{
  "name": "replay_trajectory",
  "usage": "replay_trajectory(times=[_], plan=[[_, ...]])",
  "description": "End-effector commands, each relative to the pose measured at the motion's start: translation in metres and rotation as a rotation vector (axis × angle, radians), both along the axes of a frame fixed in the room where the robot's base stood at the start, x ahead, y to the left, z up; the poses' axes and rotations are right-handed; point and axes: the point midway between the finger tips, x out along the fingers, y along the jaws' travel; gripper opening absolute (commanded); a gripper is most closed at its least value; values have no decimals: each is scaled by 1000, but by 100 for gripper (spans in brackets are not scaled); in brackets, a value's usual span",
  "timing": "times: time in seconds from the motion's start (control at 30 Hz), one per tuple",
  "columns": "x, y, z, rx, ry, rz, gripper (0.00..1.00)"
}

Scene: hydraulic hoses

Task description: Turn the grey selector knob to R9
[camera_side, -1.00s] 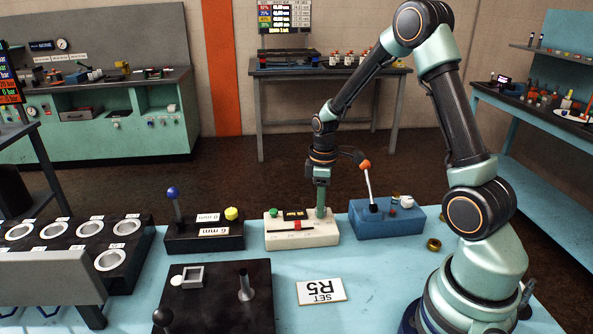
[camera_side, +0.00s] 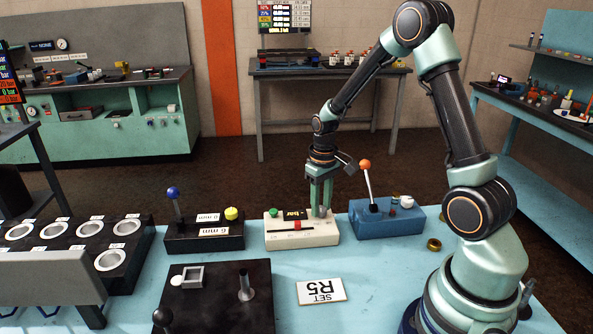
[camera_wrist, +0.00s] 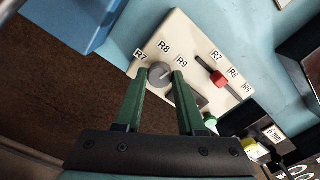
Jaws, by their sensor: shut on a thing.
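The grey selector knob (camera_wrist: 160,76) sits on a cream control box, with labels R7, R8 and R9 around it. A pale mark on the knob seems to point towards the R9 label (camera_wrist: 181,62), but it is too small to be sure. My gripper (camera_wrist: 161,75) is shut on the knob, one finger on each side. In the side view my gripper (camera_side: 321,212) reaches down onto the right end of the cream box (camera_side: 302,238). The fingers partly hide the knob there.
The cream box also has a red slider (camera_wrist: 218,78) and a green button (camera_side: 273,212). A blue box (camera_side: 385,226) with an orange-tipped lever (camera_side: 366,166) stands close on the right. A black box (camera_side: 204,241) stands left.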

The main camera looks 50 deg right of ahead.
Motion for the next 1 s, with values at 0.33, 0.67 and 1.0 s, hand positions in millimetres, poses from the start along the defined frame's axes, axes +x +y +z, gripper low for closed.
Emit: replay_trajectory(times=[0.33,0.67,1.0], plan=[[0,0,1,0,0,-241,0],[0,0,1,0,0,-341,0],[0,0,2,0,0,-353,0]])
